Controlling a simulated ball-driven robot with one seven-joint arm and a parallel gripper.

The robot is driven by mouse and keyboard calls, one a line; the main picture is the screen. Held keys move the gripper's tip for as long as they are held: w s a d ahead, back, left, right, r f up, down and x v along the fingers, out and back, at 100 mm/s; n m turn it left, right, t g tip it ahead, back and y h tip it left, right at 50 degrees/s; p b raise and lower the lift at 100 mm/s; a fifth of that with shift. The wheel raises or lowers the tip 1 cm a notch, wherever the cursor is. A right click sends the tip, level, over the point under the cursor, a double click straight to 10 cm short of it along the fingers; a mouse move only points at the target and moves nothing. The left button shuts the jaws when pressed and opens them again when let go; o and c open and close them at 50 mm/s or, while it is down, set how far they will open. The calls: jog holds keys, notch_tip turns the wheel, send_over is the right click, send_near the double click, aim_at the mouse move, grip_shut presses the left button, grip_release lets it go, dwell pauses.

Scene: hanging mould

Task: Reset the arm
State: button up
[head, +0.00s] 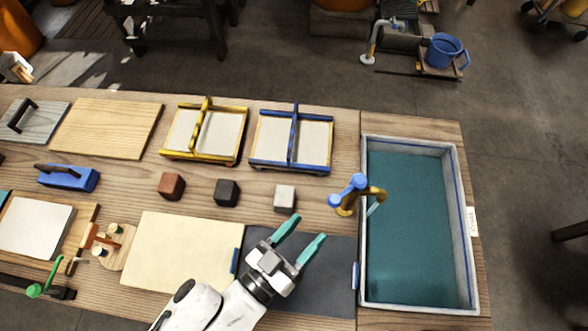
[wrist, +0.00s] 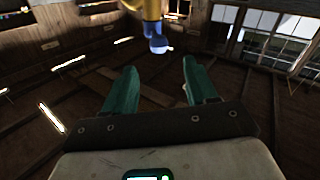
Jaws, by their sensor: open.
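My gripper (head: 301,243) shows in the head view above the dark grey mat (head: 330,290), near the front of the workbench. Its two teal fingers are spread apart with nothing between them. In the wrist view my gripper (wrist: 160,85) is also open and empty, with the dim room and windows behind it. My white arm comes in from the bottom edge of the head view.
A vat (head: 452,290) of teal liquid stands right of my gripper, with a yellow and blue tap (head: 350,193) at its left edge. A cream sheet (head: 180,255) lies left.

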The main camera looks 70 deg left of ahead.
jog(key=shift+s+d, duration=0.15)
jog(key=shift+s, duration=0.15)
dwell(0.5)
jog(key=w+d+f+m+g+h, duration=0.1)
jog(key=w+d+f+g+h, duration=0.15)
jog(key=w+d, duration=0.55)
jog(key=w+d+f+g+h, duration=0.1)
jog(key=w+d+f+g, duration=0.25)
jog(key=d, duration=0.75)
jog(key=d+r+m+g+h, duration=0.2)
jog(key=d+r+m, duration=0.1)
jog(key=d, duration=0.8)
jog(key=d+r+m+g+h, duration=0.2)
jog(key=d+m+h, duration=0.1)
jog(key=d, duration=0.8)
jog(key=s+d+f+m+g+b, duration=0.1)
jog(key=s+d+f+g+b, duration=0.1)
jog(key=s+f+g, duration=0.3)
jog(key=s+f+b, duration=0.1)
jog(key=s+f, duration=0.3)
jog(key=s, duration=0.2)
